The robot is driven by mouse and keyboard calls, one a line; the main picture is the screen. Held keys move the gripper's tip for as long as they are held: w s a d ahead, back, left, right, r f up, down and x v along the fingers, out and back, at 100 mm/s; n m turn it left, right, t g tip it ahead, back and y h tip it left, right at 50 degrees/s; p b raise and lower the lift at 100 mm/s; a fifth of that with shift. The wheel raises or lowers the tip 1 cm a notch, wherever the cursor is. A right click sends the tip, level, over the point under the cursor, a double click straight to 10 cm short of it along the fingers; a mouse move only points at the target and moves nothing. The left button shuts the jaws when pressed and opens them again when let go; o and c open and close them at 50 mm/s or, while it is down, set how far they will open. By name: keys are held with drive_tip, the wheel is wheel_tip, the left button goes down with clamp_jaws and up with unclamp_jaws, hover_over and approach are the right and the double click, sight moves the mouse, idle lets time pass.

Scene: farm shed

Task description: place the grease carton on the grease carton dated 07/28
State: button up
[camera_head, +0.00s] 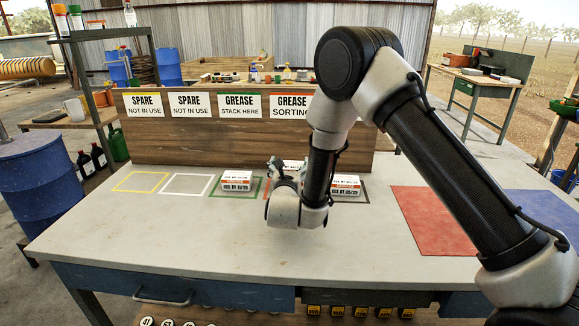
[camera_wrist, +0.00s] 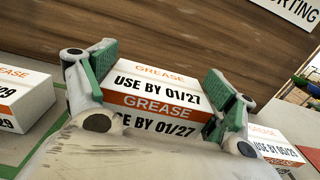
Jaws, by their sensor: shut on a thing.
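My gripper (camera_wrist: 160,92) is shut on a white and orange grease carton (camera_wrist: 152,100) reading "USE BY 01/27", with green pads on both sides. In the head view my gripper (camera_head: 284,178) partly hides this carton (camera_head: 296,164); its height above the table is hard to tell. Another grease carton (camera_head: 237,183) stands in the green outline, left of my gripper; its date ends in /29 in the wrist view (camera_wrist: 22,92). A third carton (camera_head: 345,185) is to the right, reading "USE BY 05/29" in the wrist view (camera_wrist: 272,146). No 07/28 date is readable.
The board behind has signs, including "GREASE STACK HERE" (camera_head: 240,106) and "GREASE SORTING" (camera_head: 291,106). Yellow (camera_head: 140,182) and white (camera_head: 186,184) outlines at left are empty. A red mat (camera_head: 435,220) lies at right. The table's front (camera_head: 190,245) is clear.

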drive_tip(key=shift+f, duration=0.1)
drive_tip(key=o, duration=0.9)
drive_tip(key=shift+o, duration=0.2)
